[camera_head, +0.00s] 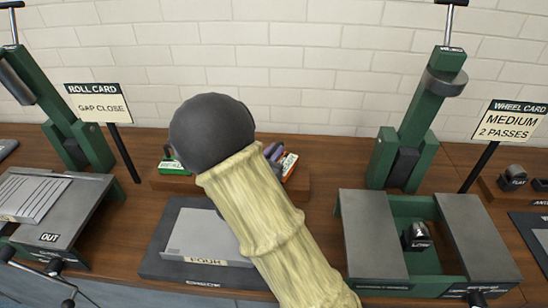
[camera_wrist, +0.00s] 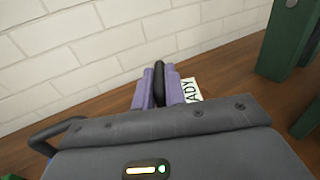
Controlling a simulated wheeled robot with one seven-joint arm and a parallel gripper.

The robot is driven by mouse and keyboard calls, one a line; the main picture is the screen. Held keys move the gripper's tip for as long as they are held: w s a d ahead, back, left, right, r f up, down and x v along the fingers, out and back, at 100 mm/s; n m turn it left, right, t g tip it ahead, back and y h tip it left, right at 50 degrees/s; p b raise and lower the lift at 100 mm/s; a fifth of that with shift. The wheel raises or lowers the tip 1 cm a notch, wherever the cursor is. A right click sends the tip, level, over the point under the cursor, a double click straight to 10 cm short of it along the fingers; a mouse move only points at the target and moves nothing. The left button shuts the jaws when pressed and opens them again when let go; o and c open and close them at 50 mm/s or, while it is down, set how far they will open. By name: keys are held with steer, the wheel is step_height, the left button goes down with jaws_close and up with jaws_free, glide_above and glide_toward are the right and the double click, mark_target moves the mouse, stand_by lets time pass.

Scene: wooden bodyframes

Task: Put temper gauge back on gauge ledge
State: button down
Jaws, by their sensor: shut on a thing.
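My gripper (camera_wrist: 160,70) has two purple fingers shut on a slim dark piece (camera_wrist: 159,88), which looks like the temper gauge; its lettering cannot be read. In the head view my gripper (camera_head: 273,151) shows only partly, behind my pale sleeved arm, near the right part of a low wooden ledge (camera_head: 297,188), which looks like the gauge ledge. The held piece cannot be made out there. Whether it touches the ledge cannot be told. A pale label ending in "ADY" (camera_wrist: 191,90) lies just right of the fingers in the wrist view.
A green-labelled piece (camera_head: 173,166) sits on the ledge's left part, and a red-and-white label (camera_head: 289,166) shows at its right. A dark plate marked CHECK (camera_head: 165,265) lies in front. Green presses stand left (camera_head: 90,150) and right (camera_head: 415,130). A brick wall (camera_head: 300,60) rises behind.

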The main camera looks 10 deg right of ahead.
steer(key=shift+f, duration=0.8)
steer(key=shift+f, duration=0.2)
steer(key=c, duration=1.5)
jaws_free()
steer(key=shift+o, duration=0.2)
steer(key=shift+r, duration=0.2)
steer(key=v, duration=1.2)
steer(key=shift+f, duration=0.1)
steer(key=shift+d, duration=0.15)
